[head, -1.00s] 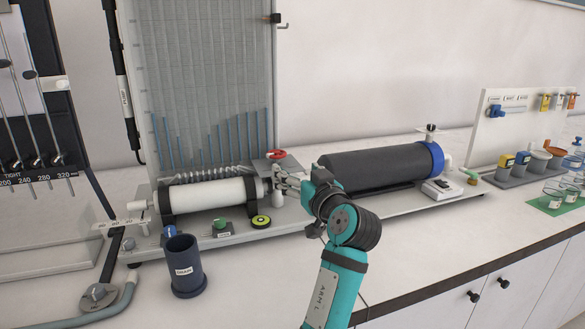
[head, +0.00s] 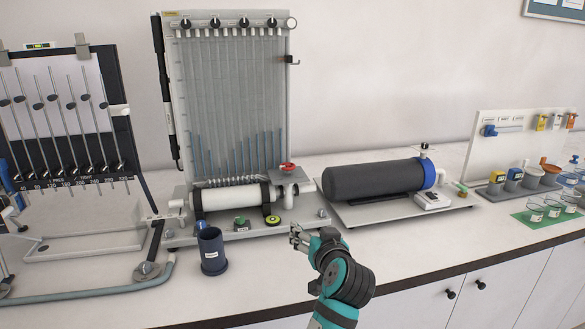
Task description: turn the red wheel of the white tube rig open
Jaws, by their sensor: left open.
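The red wheel (head: 287,166) sits on top of a grey valve body at the right end of the white tube (head: 228,196). The white tube lies in black clamps on a grey base, in front of a tall manometer board (head: 232,100). My left gripper (head: 297,234) is open and empty. In the picture it is below the wheel, near the base's front edge, apart from the wheel. My right gripper is not in view.
A dark cup (head: 211,250) stands in front of the base at left. A dark cylinder rig (head: 372,180) stands to the right. A tilted tube board (head: 60,130) is at far left. The counter between gripper and cabinet edge is clear.

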